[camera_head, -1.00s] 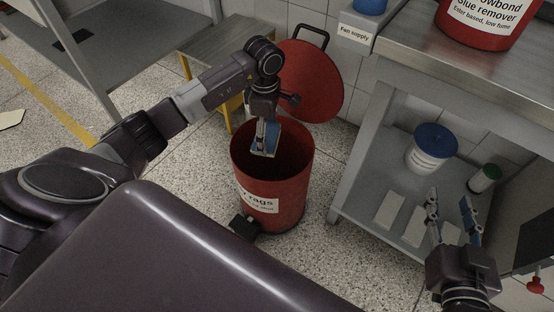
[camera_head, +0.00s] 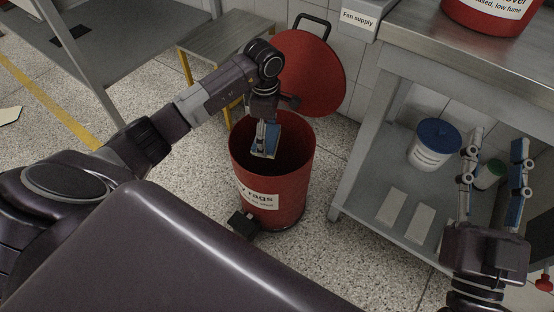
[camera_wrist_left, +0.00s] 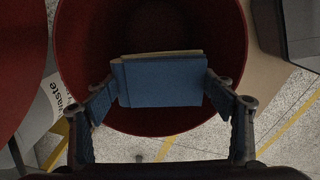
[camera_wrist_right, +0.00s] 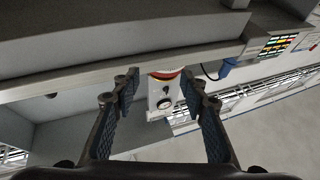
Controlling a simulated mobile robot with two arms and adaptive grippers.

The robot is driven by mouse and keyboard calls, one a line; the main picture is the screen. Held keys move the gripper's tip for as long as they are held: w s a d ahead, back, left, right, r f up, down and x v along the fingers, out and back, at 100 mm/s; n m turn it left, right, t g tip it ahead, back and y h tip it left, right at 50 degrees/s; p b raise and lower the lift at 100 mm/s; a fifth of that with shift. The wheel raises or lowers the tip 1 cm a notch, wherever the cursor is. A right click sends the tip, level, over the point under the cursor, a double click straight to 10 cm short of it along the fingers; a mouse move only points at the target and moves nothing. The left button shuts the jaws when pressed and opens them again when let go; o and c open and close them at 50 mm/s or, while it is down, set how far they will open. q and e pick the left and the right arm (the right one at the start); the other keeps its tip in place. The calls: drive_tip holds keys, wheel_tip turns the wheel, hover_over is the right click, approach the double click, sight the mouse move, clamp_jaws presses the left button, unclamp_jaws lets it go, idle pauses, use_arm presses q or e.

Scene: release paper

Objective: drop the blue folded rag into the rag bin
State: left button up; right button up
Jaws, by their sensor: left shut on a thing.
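The blue folded rag (camera_wrist_left: 165,82) is between the fingers of my left gripper (camera_wrist_left: 165,88), which is shut on it. In the head view the rag (camera_head: 267,140) hangs from my left gripper (camera_head: 262,135) at the mouth of the rag bin (camera_head: 270,205). The bin is a red round can with a "rags" label, and its red lid (camera_head: 310,75) stands open behind. In the left wrist view the bin's rim (camera_wrist_left: 237,40) surrounds the rag. My right gripper (camera_head: 494,165) is open and empty in front of the shelf; its fingers also show apart in the right wrist view (camera_wrist_right: 160,90).
A steel bench (camera_head: 415,45) with a lower shelf (camera_head: 365,185) stands at the right. The shelf holds a white tub with a blue lid (camera_head: 435,145) and pale flat pieces. A small yellow-legged table (camera_head: 225,45) stands behind the bin. A pedal (camera_head: 243,224) juts from the bin's front.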

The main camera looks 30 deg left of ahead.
use_arm(q)
drive_tip(key=shift+f, duration=0.25)
use_arm(e)
drive_tip(key=shift+s+r+t, duration=0.45)
drive_tip(key=shift+r+t, duration=0.05)
drive_tip(key=shift+r, duration=0.35)
use_arm(q)
drive_tip(key=o, duration=1.2)
drive_tip(key=shift+r, duration=0.15)
wheel_tip(320, 180, up, 12)
drive_tip(key=shift+f, duration=0.1)
drive_tip(key=shift+s+f, duration=0.1)
